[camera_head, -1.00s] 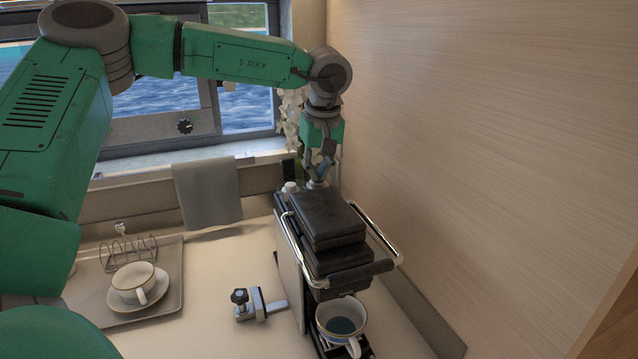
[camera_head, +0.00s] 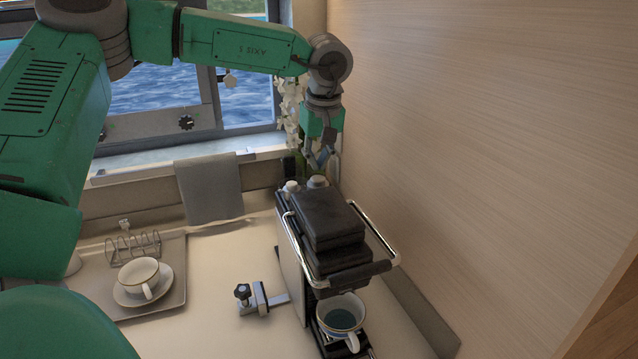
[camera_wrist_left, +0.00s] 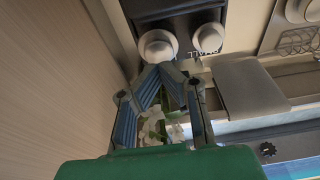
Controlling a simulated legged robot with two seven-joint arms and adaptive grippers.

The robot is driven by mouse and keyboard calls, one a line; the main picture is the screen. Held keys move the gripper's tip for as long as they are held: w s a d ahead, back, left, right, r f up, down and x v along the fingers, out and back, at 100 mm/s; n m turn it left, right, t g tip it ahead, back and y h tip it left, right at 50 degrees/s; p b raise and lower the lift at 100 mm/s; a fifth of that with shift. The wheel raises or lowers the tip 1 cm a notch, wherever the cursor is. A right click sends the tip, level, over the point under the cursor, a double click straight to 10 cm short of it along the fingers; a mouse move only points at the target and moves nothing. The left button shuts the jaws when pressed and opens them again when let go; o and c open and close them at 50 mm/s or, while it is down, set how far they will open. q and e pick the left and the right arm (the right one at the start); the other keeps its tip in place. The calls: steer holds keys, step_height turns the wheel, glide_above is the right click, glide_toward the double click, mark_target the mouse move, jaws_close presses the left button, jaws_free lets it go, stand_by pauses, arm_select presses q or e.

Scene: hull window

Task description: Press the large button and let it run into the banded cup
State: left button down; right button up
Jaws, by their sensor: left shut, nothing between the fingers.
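The black coffee machine (camera_head: 330,222) stands against the wood wall. Its large button (camera_head: 317,181) is at the back right of its top; it also shows as the bigger round knob in the left wrist view (camera_wrist_left: 158,46). The small button (camera_head: 290,186) is to its left. My left gripper (camera_head: 320,166) is shut and empty, just above and behind the large button, with a small apparent gap; its fingertips show in the wrist view (camera_wrist_left: 163,72). The banded cup (camera_head: 341,312), white with a blue band, stands under the spout with something dark blue-green inside. My right gripper is not in view.
A tray (camera_head: 172,290) at left holds a toast rack (camera_head: 133,245) and another white cup (camera_head: 139,274) on a saucer. A metal clamp-like tool (camera_head: 259,299) lies left of the machine. A grey towel (camera_head: 209,188) hangs behind. White flowers (camera_head: 292,108) stand near the gripper.

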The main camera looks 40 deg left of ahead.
mark_target(318, 178)
arm_select(q)
steer(key=shift+r, duration=0.15)
step_height(318, 178, up, 3)
steer(key=p, duration=0.3)
steer(key=shift+r, duration=0.9)
